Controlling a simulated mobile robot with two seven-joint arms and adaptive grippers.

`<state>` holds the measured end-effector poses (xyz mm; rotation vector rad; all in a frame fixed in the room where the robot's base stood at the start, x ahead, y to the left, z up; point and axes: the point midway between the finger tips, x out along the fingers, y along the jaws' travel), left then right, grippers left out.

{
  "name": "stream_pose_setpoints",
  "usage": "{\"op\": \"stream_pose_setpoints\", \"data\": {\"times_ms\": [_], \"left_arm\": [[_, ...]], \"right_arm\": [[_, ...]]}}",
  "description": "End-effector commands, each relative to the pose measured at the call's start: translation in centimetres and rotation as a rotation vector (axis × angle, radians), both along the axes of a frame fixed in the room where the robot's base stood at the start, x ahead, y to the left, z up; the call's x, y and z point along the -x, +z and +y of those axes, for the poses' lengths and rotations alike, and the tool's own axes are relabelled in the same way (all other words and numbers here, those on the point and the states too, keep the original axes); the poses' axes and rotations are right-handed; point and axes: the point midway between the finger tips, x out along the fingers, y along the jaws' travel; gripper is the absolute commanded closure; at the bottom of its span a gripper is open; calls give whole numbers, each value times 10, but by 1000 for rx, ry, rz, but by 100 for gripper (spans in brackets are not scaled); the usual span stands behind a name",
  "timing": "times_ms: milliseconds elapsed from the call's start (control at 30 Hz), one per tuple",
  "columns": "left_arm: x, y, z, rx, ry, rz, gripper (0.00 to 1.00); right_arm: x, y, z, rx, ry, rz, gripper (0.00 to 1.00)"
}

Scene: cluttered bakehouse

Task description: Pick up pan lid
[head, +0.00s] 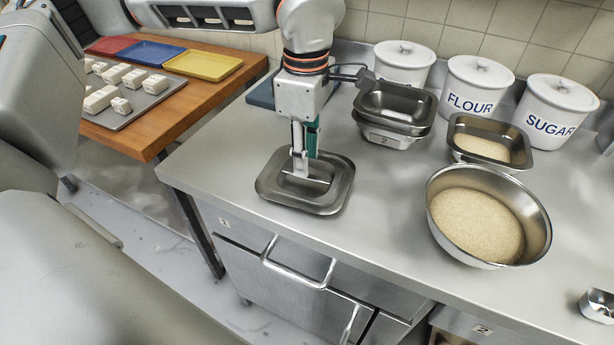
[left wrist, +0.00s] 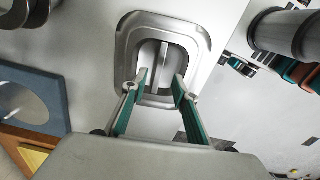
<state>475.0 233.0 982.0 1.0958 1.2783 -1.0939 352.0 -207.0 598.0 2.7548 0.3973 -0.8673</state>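The pan lid (head: 335,197) is a square metal lid with rounded corners and a raised handle across its middle. It lies flat on the steel counter near the front edge. It also shows in the left wrist view (left wrist: 203,52), with its bar handle (left wrist: 163,60) in the recessed centre. My left gripper (head: 303,168) points down over the middle of the lid. In the left wrist view its teal-padded fingers (left wrist: 161,82) are apart, one to each side of the handle's line. I cannot tell whether they touch it. My right gripper is not in view.
Stacked metal pans (head: 397,112), a tin of pale grain (head: 510,132) and a large metal bowl (head: 545,215) stand right of the lid. White canisters (head: 478,85) line the wall. A blue flat object (head: 262,98) lies behind my gripper. A wooden table (head: 160,128) with trays stands left.

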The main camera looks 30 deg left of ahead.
Motion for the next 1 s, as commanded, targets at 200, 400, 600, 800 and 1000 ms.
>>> {"op": "stream_pose_setpoints", "data": {"times_ms": [200, 400, 600, 800, 1000], "left_arm": [[-1, -34, 1, 1, -2, 5, 72], [-2, -44, 1, 1, -1, 1, 72], [-2, -43, 1, 1, -1, 0, 90], [-2, -43, 1, 1, -1, 0, 100], [-2, -43, 1, 1, -1, 0, 100]], "right_arm": [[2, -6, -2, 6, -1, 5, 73], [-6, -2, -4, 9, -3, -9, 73], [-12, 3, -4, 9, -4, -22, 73], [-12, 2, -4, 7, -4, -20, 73], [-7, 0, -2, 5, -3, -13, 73]]}}
